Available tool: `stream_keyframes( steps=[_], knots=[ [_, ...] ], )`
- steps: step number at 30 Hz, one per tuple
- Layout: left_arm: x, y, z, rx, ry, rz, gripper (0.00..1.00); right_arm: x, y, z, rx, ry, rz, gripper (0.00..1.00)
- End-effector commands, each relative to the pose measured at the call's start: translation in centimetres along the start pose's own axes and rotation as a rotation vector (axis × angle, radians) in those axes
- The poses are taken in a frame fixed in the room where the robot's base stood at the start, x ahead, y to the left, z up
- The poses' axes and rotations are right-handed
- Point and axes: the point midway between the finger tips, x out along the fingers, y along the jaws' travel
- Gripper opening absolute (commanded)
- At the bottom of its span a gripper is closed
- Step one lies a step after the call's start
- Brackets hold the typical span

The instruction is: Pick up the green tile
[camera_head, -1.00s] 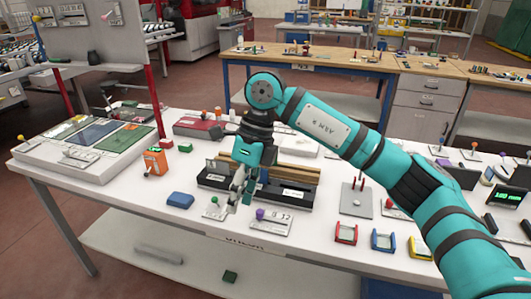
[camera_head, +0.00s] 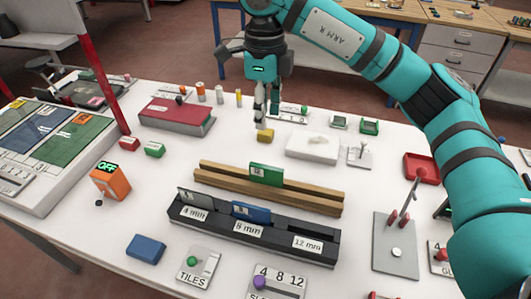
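A green tile (camera_head: 266,174) stands upright in the slot of a wooden rack (camera_head: 310,196) behind the black slotted holder. My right gripper (camera_head: 267,122) points down beyond the wooden rack, apart from the green tile. Its two fingers show with a narrow gap and nothing held between them. The fingertips are just above or behind a small yellow block (camera_head: 265,136); I cannot tell if they touch it. My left gripper is not in view.
The black holder (camera_head: 265,232), labelled 4, 8 and 12 mm, holds a grey tile (camera_head: 200,203) and a blue tile (camera_head: 251,212). A red box (camera_head: 175,115), orange OFF device (camera_head: 110,181), blue block (camera_head: 146,248) and TILES button plate (camera_head: 198,267) stand around. A lever plate (camera_head: 396,245) is right.

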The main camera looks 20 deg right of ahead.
Motion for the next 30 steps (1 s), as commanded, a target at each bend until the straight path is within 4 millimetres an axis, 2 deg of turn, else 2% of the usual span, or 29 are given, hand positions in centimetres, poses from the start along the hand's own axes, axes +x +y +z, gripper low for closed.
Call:
stream_keyframes(
  steps=[5, 9, 13, 17, 21, 25, 30],
  knots=[
    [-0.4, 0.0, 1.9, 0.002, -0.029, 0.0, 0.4, 1.1, 0.0, -0.1, -0.001, 0.003, 0.002, 0.38],
    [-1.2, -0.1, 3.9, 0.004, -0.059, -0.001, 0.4, 3.8, 0.1, -0.1, 0.0, 0.004, 0.005, 0.38],
    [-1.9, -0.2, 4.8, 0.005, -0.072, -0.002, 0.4, 6.6, 0.1, -0.1, -0.001, 0.004, 0.005, 0.38],
    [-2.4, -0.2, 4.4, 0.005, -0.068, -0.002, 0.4, 9.3, 0.1, -0.1, 0.0, 0.004, 0.005, 0.38],
    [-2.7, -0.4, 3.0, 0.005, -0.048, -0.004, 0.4, 11.3, 0.1, -0.1, 0.001, 0.001, 0.003, 0.38],
    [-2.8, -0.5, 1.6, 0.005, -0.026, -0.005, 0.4, 12.2, 0.0, -0.1, 0.0, 0.001, 0.002, 0.38],
    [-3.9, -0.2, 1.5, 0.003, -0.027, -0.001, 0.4, 13.8, 0.2, -0.4, 0.0, 0.004, 0.004, 0.38]
  ],
)
